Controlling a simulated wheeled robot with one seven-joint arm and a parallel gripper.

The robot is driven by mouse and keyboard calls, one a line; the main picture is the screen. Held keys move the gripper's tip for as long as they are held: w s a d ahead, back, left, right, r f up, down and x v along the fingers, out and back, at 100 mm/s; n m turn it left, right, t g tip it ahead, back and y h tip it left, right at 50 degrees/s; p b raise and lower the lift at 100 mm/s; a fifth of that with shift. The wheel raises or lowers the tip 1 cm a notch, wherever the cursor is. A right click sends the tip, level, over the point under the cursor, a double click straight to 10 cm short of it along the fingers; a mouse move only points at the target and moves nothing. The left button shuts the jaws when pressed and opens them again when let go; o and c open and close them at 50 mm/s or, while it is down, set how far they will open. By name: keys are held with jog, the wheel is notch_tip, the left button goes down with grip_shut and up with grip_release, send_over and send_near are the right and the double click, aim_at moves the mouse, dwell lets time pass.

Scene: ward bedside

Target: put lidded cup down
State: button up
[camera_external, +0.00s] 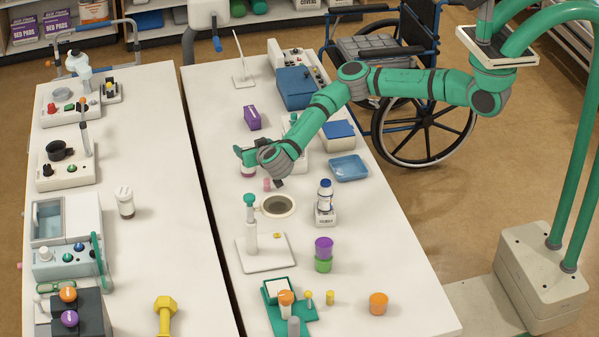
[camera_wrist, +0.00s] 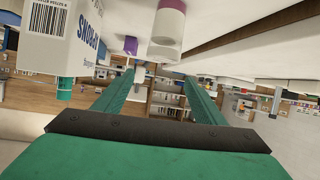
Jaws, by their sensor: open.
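A small cup with a pink body and a white lid (camera_wrist: 165,48) shows in the wrist view, which looks upside down. It stands upright on the white table, apart from my fingers. In the external view a pink and white cup (camera_external: 248,171), likely the same one, shows partly hidden just below my gripper (camera_external: 243,154). In the wrist view my gripper (camera_wrist: 161,77) has its two green fingers spread wide, with nothing held between them. Whether the fingers still flank the cup's lid is hard to tell.
A white printed box (camera_wrist: 60,32) is close at left in the wrist view. A small pink piece (camera_external: 267,184) lies near. A wheelchair (camera_external: 425,120) stands behind my arm.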

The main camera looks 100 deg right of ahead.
jog(key=shift+r, duration=1.15)
